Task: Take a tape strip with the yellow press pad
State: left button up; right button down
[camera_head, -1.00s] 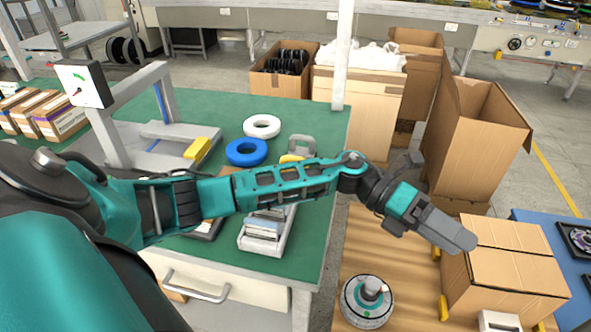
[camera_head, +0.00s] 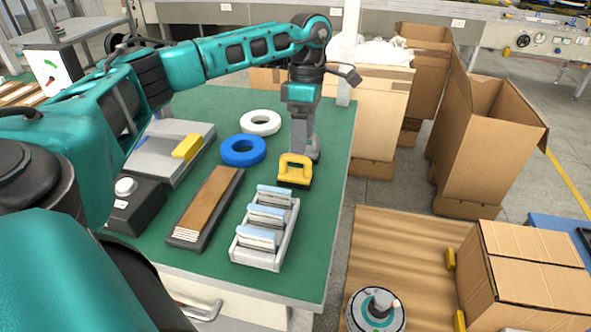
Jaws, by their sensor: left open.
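The yellow press pad (camera_head: 295,168), with a looped handle and a dark base, stands on the green table near its right edge. My left gripper (camera_head: 306,152) points down right behind the pad, close to its handle; I cannot tell whether they touch. It is open, with no object visibly held. A light grey rack (camera_head: 263,257) with several pale strip-like pieces in slots stands in front of the pad. A long brown-topped block (camera_head: 209,203) with white stripes at its near end lies to the left. I cannot tell which of these holds the tape strips. My right gripper is out of view.
A blue ring (camera_head: 243,163) and a white ring (camera_head: 261,113) lie left of the gripper. A grey fixture with a yellow block (camera_head: 187,147) and a dark box with a white button (camera_head: 126,187) stand farther left. Cardboard boxes (camera_head: 525,270) stand to the right.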

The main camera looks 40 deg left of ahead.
aim_at(301, 174)
pick_arm(q)
jog(key=shift+s+d+f, duration=0.1)
jog(key=shift+s+f, duration=0.1)
jog(key=shift+f, duration=0.9)
jog(key=f, duration=0.5)
jog(key=shift+s+d+b, duration=0.3)
jog(key=shift+s+b, duration=0.05)
jog(key=shift+s, duration=0.05)
jog(key=shift+f, duration=0.25)
jog(key=c, duration=1.1)
jog(key=shift+r, duration=0.1)
